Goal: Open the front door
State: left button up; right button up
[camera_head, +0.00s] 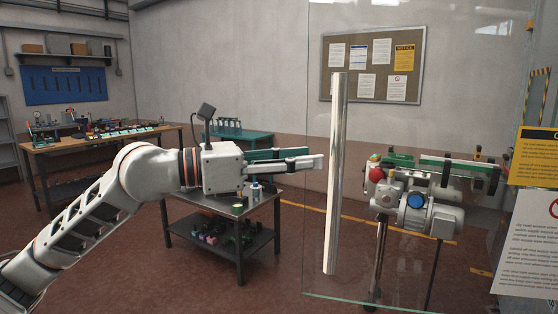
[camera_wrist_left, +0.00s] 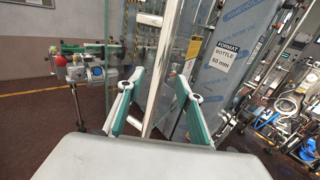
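The front door is a clear glass panel (camera_head: 440,120) on the right of the head view, with a bare lower edge. A long vertical metal bar handle (camera_head: 334,200) stands along its left side. My left gripper (camera_head: 315,161) reaches in from the left, level with the handle's middle, its fingertips close to the bar. In the left wrist view, the green fingers of the gripper (camera_wrist_left: 158,76) are spread apart, and the handle (camera_wrist_left: 166,50) shows in the gap between them. I cannot tell whether they touch it. My right gripper is in neither view.
Behind the glass stands a machine with a motor (camera_head: 430,217). A dark metal table (camera_head: 225,207) stands below my left arm, and a workbench (camera_head: 100,140) is at the back left. Notices (camera_head: 525,240) hang at the right.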

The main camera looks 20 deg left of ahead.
pick_arm(q)
jog(key=shift+v, duration=2.25)
jog(key=w+d+f+n+h, duration=0.2)
jog(key=d+f+n+h, duration=0.2)
jog(key=f+n, duration=0.55)
jog(key=w+a+f+n+t+y, duration=0.1)
jog(key=a+f+n+t+y, duration=0.3)
jog(key=f+n, duration=0.7)
jog(key=w+a+f+n+t+y, duration=0.1)
jog(key=f+n+t+y, duration=0.2)
jog(key=f+n+y, duration=0.75)
jog(key=s+d+f+n+g, duration=0.1)
jog(key=s+f, duration=0.5)
jog(key=f, duration=0.6)
jog(key=s+f+n+g, duration=0.4)
jog(key=s+f+n, duration=0.2)
jog(key=f, duration=0.6)
jog(key=s+d+f+n+g, duration=0.1)
jog(key=s+f+n+g, duration=0.2)
jog(key=s+f, duration=0.5)
notch_tip(320, 180, down, 4)
jog(key=shift+d+r, duration=0.1)
jog(key=shift+d, duration=0.2)
